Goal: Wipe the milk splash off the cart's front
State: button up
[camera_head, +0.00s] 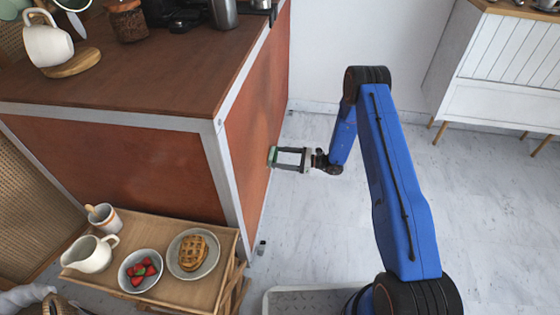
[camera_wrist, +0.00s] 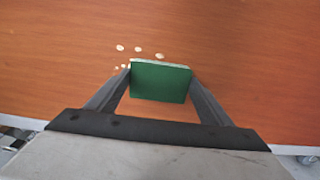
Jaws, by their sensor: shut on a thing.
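The cart (camera_head: 120,150) has reddish-brown wood panels and pale metal corner edges. My gripper (camera_head: 274,157) is at the cart's panel on the right in the head view, shut on a green sponge (camera_wrist: 160,82). The sponge is a flat block with a pale far edge, held between the two fingers in the wrist view. The milk splash (camera_wrist: 138,50) shows in the wrist view as several small whitish spots on the panel, just beyond and left of the sponge. I cannot tell whether the sponge touches the panel. The sponge may hide part of the splash.
A low wooden tray table (camera_head: 208,290) stands in front of the cart, holding a milk jug (camera_head: 90,254), a bowl of strawberries (camera_head: 140,270) and a waffle plate (camera_head: 188,254). A white cabinet (camera_head: 500,80) stands at the back right. The pale floor between is open.

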jog(key=shift+s+a, duration=0.25)
jog(key=shift+s, duration=1)
jog(key=shift+s+a, duration=0.25)
jog(key=shift+s, duration=1.05)
jog(key=shift+s+a, duration=0.25)
jog(key=shift+s, duration=1)
jog(key=shift+r, duration=0.15)
jog(key=shift+d, duration=0.1)
jog(key=w+d, duration=0.1)
jog(key=w, duration=0.6)
jog(key=shift+w, duration=0.35)
jog(key=shift+d, duration=0.1)
jog(key=shift+s+a, duration=0.2)
jog(key=shift+s, duration=1.05)
jog(key=shift+s+a, duration=0.25)
jog(key=shift+s, duration=1.05)
jog(key=shift+s+a, duration=0.2)
jog(key=shift+s, duration=1.05)
